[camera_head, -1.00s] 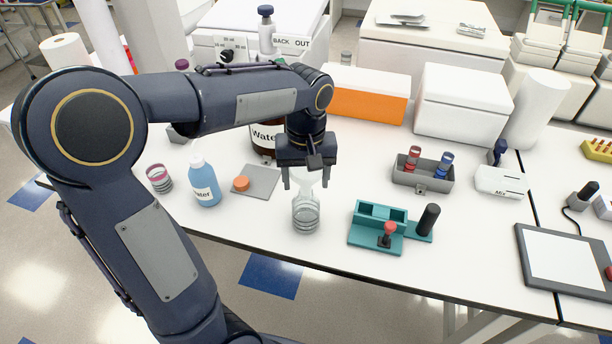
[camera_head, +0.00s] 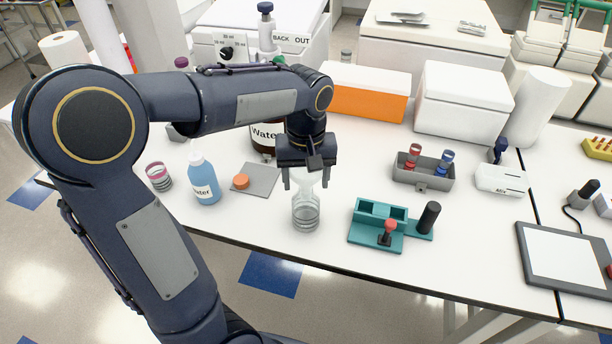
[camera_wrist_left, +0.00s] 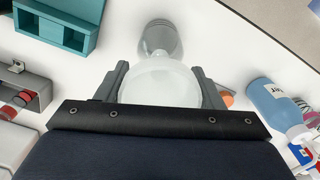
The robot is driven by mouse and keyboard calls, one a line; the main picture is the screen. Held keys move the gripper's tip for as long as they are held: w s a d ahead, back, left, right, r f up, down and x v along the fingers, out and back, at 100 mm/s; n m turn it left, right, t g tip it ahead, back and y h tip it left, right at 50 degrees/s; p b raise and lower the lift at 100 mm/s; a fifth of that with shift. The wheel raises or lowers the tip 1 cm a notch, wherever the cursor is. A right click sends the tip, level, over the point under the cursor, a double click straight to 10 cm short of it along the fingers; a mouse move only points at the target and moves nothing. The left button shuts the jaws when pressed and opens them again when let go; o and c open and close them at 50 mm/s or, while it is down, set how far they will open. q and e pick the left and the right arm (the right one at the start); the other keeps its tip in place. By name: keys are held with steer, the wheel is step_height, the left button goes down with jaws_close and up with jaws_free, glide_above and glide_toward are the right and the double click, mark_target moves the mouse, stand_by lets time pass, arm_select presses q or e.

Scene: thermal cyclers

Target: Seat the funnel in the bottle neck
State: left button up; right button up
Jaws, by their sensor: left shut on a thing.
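The clear bottle (camera_head: 305,214) stands upright near the table's front edge. The pale, translucent funnel (camera_head: 306,180) is directly above it, its lower part meeting the bottle's top; I cannot tell how deep the stem sits in the neck. My left gripper (camera_head: 305,186) points down and is shut on the funnel, one finger on each side. In the left wrist view the funnel's wide round mouth (camera_wrist_left: 160,84) lies between the fingers, and the ribbed bottle (camera_wrist_left: 160,38) shows beyond it. The neck is hidden there. My right gripper is not in view.
A blue water bottle (camera_head: 203,182) and an orange cap (camera_head: 241,182) on a grey mat (camera_head: 262,180) stand to the left. A teal holder (camera_head: 375,240) and a grey tube rack (camera_head: 424,181) stand to the right. A brown bottle (camera_head: 262,138) is behind.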

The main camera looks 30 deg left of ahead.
arm_select(q)
steer(key=shift+f+b, duration=0.35)
steer(key=shift+f, duration=0.25)
steer(key=o, duration=0.8)
step_height(320, 180, up, 8)
steer(key=shift+f, duration=0.1)
steer(key=s+d+f+m+t+h, duration=0.1)
steer(key=s+f+t, duration=0.1)
steer(key=s, duration=0.3)
steer(key=s+d+f+m+t+h, duration=0.1)
steer(key=s+f+m, duration=0.1)
steer(key=s, duration=0.4)
steer(key=s+d+f+m+t+h, duration=0.1)
steer(key=s+d+f+m+t, duration=0.1)
steer(key=s, duration=0.4)
steer(key=shift+f+t+h, duration=0.3)
steer(key=shift+f+h, duration=0.1)
